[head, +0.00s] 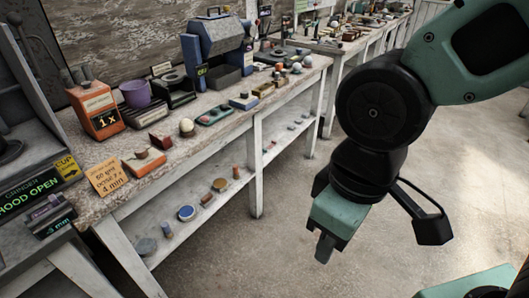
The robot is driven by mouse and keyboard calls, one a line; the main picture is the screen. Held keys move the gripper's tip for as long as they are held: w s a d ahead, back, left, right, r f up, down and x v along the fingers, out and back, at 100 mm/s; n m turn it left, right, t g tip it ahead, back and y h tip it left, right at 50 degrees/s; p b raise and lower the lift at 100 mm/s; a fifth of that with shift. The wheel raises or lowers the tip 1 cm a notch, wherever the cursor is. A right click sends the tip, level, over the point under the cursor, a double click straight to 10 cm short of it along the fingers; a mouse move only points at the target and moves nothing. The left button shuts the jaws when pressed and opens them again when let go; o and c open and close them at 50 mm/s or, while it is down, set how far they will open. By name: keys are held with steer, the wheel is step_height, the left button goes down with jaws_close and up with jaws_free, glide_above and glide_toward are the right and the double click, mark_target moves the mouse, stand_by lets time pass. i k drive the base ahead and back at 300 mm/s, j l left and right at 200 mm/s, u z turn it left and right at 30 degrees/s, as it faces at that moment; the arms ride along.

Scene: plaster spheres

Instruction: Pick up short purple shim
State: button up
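I cannot single out a short purple shim with certainty. A small dull purple piece (46,208) lies on a dark device with a green "mm" readout at the left edge; it is too small to identify. A purple cup-like container (141,93) stands on the bench at the back left. My gripper (324,250) hangs over open floor right of the bench, pointing down, well apart from both. Its fingers overlap from this side, so their gap is hidden. I see nothing sticking out of them.
The long bench (87,139) holds an orange device (95,108), a blue machine (216,50) and several small balls and blocks. Its lower shelf (192,226) carries small pieces. A grey hooded machine stands at the left edge. The floor (285,225) between bench and gripper is clear.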

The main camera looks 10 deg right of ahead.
mark_target(55, 201)
steer(key=i+l, duration=0.2)
steer(key=i, duration=0.2)
steer(key=u, duration=1.7)
